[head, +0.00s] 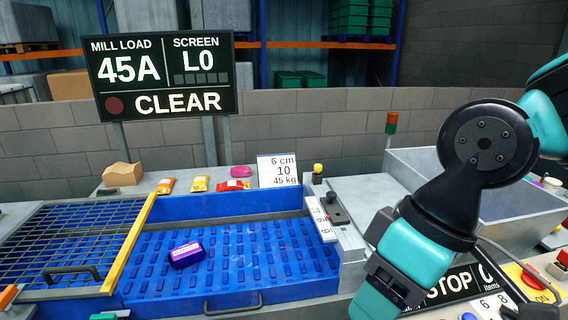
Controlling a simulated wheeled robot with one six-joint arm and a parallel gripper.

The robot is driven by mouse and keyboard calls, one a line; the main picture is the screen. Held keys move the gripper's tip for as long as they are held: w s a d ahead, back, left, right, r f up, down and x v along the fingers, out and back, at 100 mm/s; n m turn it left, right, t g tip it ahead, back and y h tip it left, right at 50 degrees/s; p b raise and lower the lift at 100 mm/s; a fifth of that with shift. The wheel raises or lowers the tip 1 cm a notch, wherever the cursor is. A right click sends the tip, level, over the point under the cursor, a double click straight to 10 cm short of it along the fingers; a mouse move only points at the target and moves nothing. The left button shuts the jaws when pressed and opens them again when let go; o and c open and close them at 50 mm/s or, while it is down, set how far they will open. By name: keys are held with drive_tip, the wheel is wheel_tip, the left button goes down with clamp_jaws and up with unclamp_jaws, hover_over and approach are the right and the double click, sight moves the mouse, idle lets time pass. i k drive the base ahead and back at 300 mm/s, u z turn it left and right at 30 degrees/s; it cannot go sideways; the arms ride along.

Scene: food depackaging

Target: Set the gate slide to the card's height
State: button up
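The white card (278,180) stands upright at the back edge of the blue tray. It reads 6 cm, 10 and 45 kg. The gate slide (336,208) appears to be the dark block with a knob on the grey ledge right of the tray. It sits beside a white number scale (320,219), whose small digits I cannot read fully, so its setting is unclear. My teal and black arm stands at right, its lower end right of and nearer than the slide. I cannot make out my gripper's fingers.
A yellow bar (128,245) and wire grid (65,240) are at left. Several packets lie behind. A grey hopper (415,165) and STOP panel (450,287) are at right. The board (163,77) reads 45A, L0, CLEAR.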

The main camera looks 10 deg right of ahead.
sight(336, 214)
drive_tip(key=k, duration=0.6)
drive_tip(key=u, duration=0.2)
drive_tip(key=i, duration=1.45)
drive_tip(key=z, duration=0.6)
